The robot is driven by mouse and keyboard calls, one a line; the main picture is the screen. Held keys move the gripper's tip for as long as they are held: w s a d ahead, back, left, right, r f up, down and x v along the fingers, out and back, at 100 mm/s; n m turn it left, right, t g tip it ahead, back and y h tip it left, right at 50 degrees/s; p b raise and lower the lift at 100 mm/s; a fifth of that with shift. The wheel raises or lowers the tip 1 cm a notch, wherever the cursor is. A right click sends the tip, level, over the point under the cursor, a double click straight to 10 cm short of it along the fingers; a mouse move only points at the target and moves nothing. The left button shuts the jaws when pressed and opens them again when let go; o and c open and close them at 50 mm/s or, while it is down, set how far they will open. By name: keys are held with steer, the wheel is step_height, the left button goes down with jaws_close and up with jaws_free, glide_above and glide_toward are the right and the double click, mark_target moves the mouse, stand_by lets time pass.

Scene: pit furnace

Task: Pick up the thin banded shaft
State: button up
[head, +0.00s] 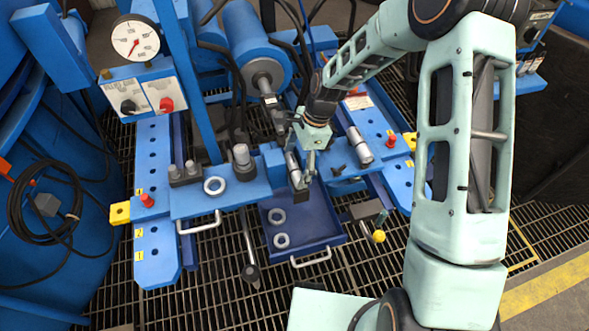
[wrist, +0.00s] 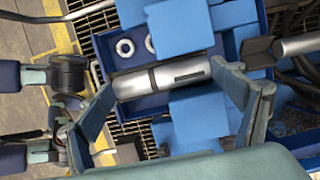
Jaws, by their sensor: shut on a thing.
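The thin banded shaft (wrist: 165,80) is a silver cylinder with a dark band around it and a dark slot along one side. In the wrist view it lies between the two fingertips of my gripper (wrist: 163,78), which is shut on it with a finger at each end. In the head view my gripper (head: 301,166) is over the middle of the blue press bed, and a silver part of the shaft (head: 291,163) shows beside the fingers. The fingers hide some of it. I cannot tell whether it still touches the blue blocks below.
A second silver cylinder (head: 360,145) is on the bed to the right. A blue tray (head: 312,236) with two rings sits below the bed. A third ring (head: 214,186) and a dark stepped part (head: 242,162) are left. The press ram (head: 268,90) is behind, a gauge (head: 136,38) upper left.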

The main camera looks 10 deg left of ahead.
mark_target(291, 168)
steer(key=shift+r, duration=0.1)
steer(key=shift+w+r, duration=0.1)
steer(key=shift+r, duration=0.4)
step_height(291, 168, up, 2)
steer(key=shift+r+p, duration=0.15)
steer(key=shift+p, duration=0.2)
steer(key=s+d+r+p, duration=0.2)
steer(key=s+d+r, duration=0.4)
steer(key=s+r, duration=0.3)
steer(key=s, duration=0.3)
steer(key=shift+s+r, duration=0.25)
steer(key=shift+s, duration=0.15)
